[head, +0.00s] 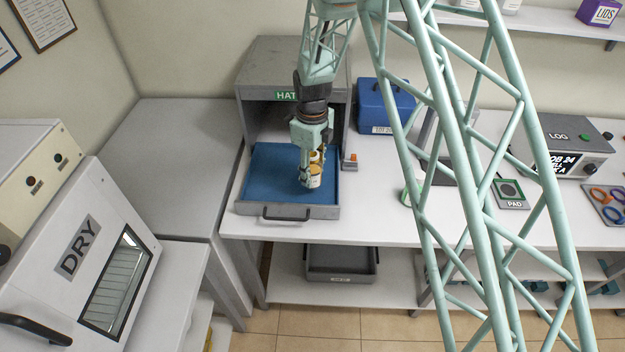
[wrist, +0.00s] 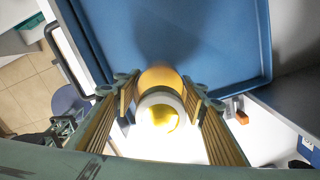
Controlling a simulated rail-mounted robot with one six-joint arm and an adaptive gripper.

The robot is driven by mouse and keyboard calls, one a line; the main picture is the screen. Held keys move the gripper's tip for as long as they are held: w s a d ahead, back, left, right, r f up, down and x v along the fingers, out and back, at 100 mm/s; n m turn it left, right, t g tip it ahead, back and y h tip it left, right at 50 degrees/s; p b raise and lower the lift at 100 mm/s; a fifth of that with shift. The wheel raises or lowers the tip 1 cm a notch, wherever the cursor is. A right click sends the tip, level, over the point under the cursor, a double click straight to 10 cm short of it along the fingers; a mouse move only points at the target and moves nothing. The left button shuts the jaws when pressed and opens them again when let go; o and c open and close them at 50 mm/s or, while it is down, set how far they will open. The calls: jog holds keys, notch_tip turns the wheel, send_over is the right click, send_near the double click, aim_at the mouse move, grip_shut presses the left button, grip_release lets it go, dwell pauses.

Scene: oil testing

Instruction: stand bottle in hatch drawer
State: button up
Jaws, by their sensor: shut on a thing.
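The hatch (head: 292,84) is a grey box on the bench with a green label. Its drawer (head: 290,212) is pulled out and has a blue lined floor and a black front handle. My gripper (head: 314,172) points down over the right part of the drawer. It is shut on a small bottle (head: 312,181) with a pale body and yellow parts. In the wrist view the bottle (wrist: 160,112) sits between the two fingers, seen from above with a white and yellow top. The blue drawer floor (wrist: 200,50) lies beyond it. I cannot tell whether the bottle's base touches the floor.
A blue box (head: 384,106) stands right of the hatch, and a small grey block with an orange top (head: 350,160) sits beside the drawer. The drawer's left part is bare. A DRY cabinet (head: 95,255) stands at left. A PAD (head: 510,193) and a LOG device (head: 562,145) are at right.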

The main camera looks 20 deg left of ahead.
aim_at(313, 154)
dwell(0.3)
jog(key=shift+f+p, duration=0.35)
jog(key=shift+f, duration=1.5)
jog(key=shift+f, duration=0.15)
jog(key=o, duration=1.1)
jog(key=shift+o, duration=0.2)
jog(key=shift+r+b, duration=1.05)
jog(key=shift+r, duration=5.05)
